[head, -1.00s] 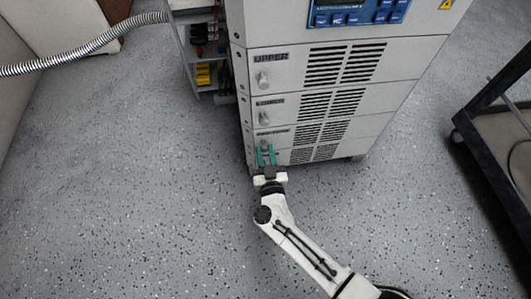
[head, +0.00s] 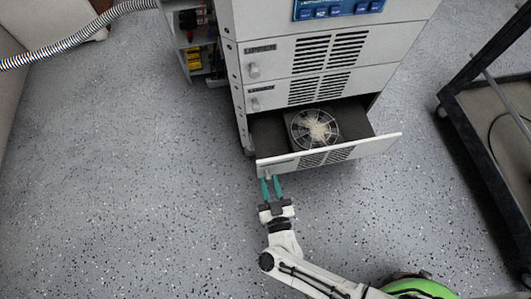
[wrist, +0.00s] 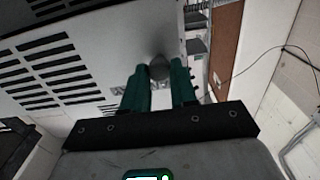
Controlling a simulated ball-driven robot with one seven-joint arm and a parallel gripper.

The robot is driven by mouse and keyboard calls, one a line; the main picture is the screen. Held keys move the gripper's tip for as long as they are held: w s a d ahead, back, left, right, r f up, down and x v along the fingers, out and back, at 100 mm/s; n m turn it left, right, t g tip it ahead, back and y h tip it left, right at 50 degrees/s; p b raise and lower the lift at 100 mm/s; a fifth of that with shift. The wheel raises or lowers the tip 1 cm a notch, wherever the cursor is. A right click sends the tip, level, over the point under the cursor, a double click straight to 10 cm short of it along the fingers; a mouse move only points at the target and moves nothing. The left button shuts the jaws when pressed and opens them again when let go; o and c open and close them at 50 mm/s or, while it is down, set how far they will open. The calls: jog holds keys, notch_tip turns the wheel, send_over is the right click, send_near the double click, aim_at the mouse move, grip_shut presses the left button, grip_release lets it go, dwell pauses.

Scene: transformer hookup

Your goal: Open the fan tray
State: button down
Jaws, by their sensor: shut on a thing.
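The fan tray (head: 372,147) is the lowest drawer of the grey cabinet and stands pulled out toward me. A round fan (head: 314,128) with a pale dusty patch on it shows inside the tray. My gripper (head: 270,184) is at the left part of the tray's front, its green fingers closed around the tray's knob. In the wrist view the knob (wrist: 159,68) sits between the two green fingers (wrist: 160,90). The fingers hide part of the knob.
The cabinet's two upper drawers, with knobs (head: 254,71) and vent slots, are shut. An open side bay (head: 192,45) is at its left. A dark-framed cart (head: 470,115) stands at right. The speckled floor in front and left is clear.

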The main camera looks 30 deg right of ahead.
jog(key=shift+v, duration=1.75)
jog(key=shift+s, duration=0.1)
jog(key=c, duration=0.9)
grip_release()
jog(key=p+v, duration=0.1)
jog(key=v, duration=0.9)
jog(key=shift+s, duration=0.35)
jog(key=shift+a, duration=0.1)
